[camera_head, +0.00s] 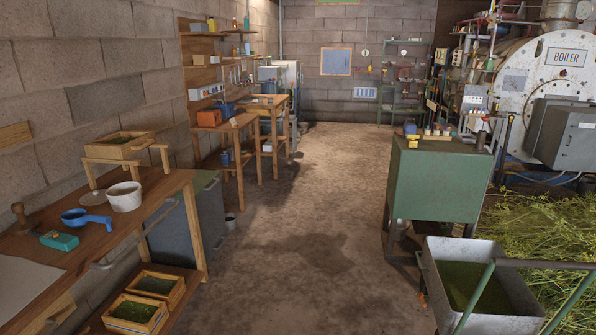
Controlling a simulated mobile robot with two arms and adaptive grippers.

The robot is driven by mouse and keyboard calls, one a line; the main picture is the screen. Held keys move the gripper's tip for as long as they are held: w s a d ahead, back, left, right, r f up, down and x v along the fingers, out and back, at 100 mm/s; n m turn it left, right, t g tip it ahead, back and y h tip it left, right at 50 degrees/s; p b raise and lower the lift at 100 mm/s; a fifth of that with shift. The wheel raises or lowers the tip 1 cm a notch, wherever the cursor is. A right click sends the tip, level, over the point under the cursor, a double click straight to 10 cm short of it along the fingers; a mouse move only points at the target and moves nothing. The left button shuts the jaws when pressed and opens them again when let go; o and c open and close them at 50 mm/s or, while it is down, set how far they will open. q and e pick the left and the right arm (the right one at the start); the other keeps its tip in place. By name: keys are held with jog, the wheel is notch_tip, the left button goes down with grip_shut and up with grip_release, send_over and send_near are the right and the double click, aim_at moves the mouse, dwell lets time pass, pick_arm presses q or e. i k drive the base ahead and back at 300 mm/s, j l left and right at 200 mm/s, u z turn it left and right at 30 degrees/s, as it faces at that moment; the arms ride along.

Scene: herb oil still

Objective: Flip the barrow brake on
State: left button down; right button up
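The barrow (432,284) stands at the lower right, a grey metal tub with green contents and green tubular handles (545,264). The handles and right side run out of the picture's bottom and right edges. A small orange part (422,299) shows low beside the tub's left side; I cannot tell whether it is the brake. No brake lever is clearly visible. Neither of my grippers is in view.
A green cabinet (437,185) with small items on top stands just behind the barrow. Cut green plants (560,225) cover the floor at right. A wooden bench (150,210) with a blue pan (80,217) is at left. The middle floor (310,230) is clear.

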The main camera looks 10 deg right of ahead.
aim_at(420, 297)
jog(key=i+z, duration=0.15)
jog(key=i, duration=0.5)
jog(key=i+j+z, duration=0.1)
jog(key=i, duration=0.5)
jog(key=i+j+z, duration=0.15)
jog(key=i, duration=0.45)
jog(key=i+z, duration=0.25)
jog(key=z, duration=0.15)
jog(key=i+z, duration=0.25)
jog(key=z, duration=0.15)
jog(key=i+j+z, duration=0.1)
jog(key=i+z, duration=0.15)
jog(key=z, duration=0.15)
jog(key=i+j+z, duration=0.2)
jog(key=z, duration=0.2)
jog(key=i+j+z, duration=0.2)
jog(key=z, duration=0.25)
jog(key=i+j+z, duration=0.3)
jog(key=z, duration=0.15)
